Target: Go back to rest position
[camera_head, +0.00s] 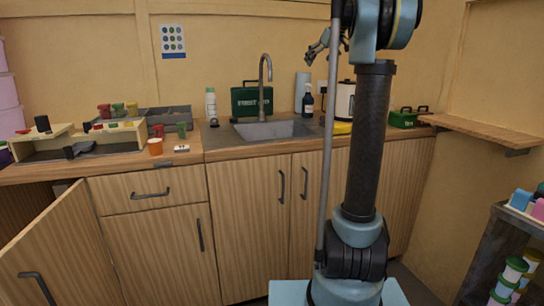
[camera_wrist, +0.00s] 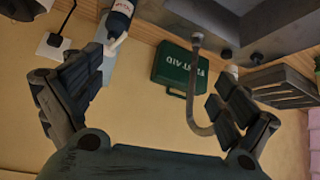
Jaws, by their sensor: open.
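My gripper (camera_head: 318,50) is raised in front of the back wall, above the sink area and left of my upper arm in the head view. In the wrist view my gripper (camera_wrist: 158,82) has its two dark fingers spread wide with nothing between them. That view is upside down, with the counter along the top. Behind the fingers are the tap and a green first aid box (camera_wrist: 180,70). The fingers look apart from everything around them.
The sink (camera_head: 275,130) and tap (camera_head: 264,85) are below. A bottle with a black pump (camera_head: 308,103) and a kettle (camera_head: 345,100) stand to the right. A wooden shelf (camera_head: 485,128) juts from the right wall. A cupboard door (camera_head: 65,255) hangs open at lower left.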

